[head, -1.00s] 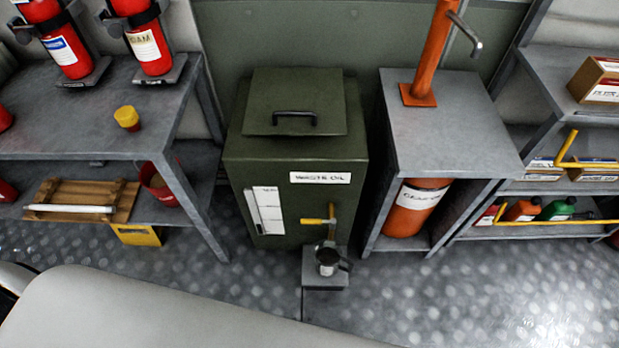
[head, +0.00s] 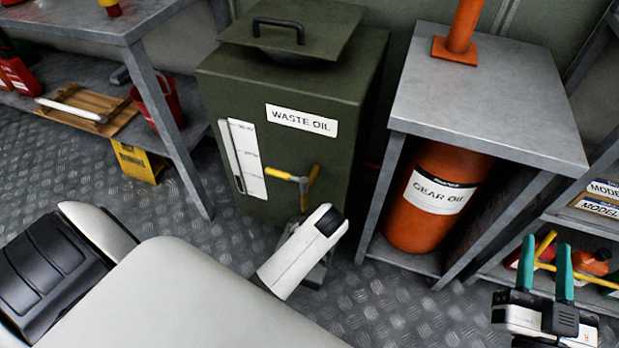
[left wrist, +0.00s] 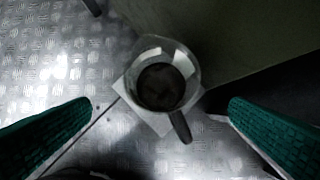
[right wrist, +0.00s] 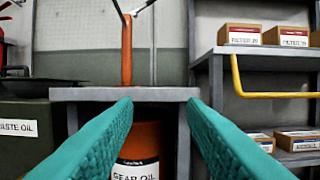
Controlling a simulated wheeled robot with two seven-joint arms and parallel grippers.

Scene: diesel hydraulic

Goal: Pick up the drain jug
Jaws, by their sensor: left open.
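The drain jug (left wrist: 162,85) shows from above in the left wrist view, a round vessel with a pale rim and dark inside. Its dark handle points down and slightly right. It stands on a small square grey block (left wrist: 128,88) on the floor. My left gripper (left wrist: 160,101) is open above the jug, one green finger to each side, apart from it. In the head view my white arm link hides the jug. My right gripper (head: 546,268) is open and empty at the lower right, in front of the shelf; its fingers also show in the right wrist view (right wrist: 160,108).
The green waste oil tank (head: 290,165) with a yellow-handled tap (head: 290,176) stands behind the jug's spot. A grey stand (head: 490,105) holding an orange gear oil drum (head: 428,215) is to the right. A workbench (head: 160,70) is at left. The floor between is clear.

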